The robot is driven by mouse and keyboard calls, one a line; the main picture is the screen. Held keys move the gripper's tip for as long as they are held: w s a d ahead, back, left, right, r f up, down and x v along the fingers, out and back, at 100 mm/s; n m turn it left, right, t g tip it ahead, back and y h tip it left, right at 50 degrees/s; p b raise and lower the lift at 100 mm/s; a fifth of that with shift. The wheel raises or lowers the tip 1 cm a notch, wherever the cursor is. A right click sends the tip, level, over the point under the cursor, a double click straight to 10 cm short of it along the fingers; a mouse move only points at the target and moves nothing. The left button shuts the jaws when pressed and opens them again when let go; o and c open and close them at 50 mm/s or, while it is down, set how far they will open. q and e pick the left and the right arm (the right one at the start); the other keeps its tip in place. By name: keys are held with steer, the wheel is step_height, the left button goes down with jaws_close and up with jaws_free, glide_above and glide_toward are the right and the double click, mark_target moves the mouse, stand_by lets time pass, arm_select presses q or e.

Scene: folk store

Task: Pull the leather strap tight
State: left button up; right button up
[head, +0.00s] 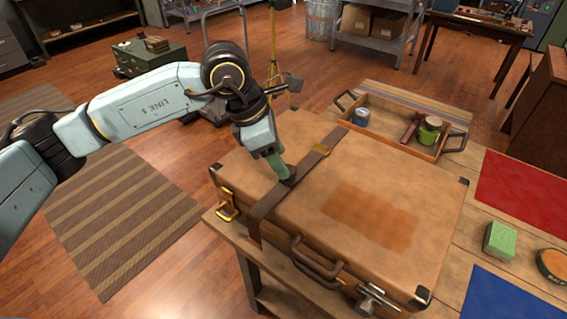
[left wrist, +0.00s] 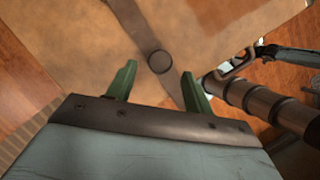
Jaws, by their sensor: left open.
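A brown leather strap (head: 265,206) runs across the lid of a tan suitcase (head: 290,215) and hangs over its front edge. I cannot tell whether the fingers touch the strap. My right gripper is not in view.
The suitcase lies on a wooden table. A wooden tray (head: 387,140) with a blue tin and a green jar stands behind it. A green block (head: 500,241), a round tin (head: 553,264), a red mat (head: 525,197) and a blue mat (head: 505,297) lie to the right.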

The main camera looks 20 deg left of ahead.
arm_select(q)
steer(key=shift+x, duration=1.5)
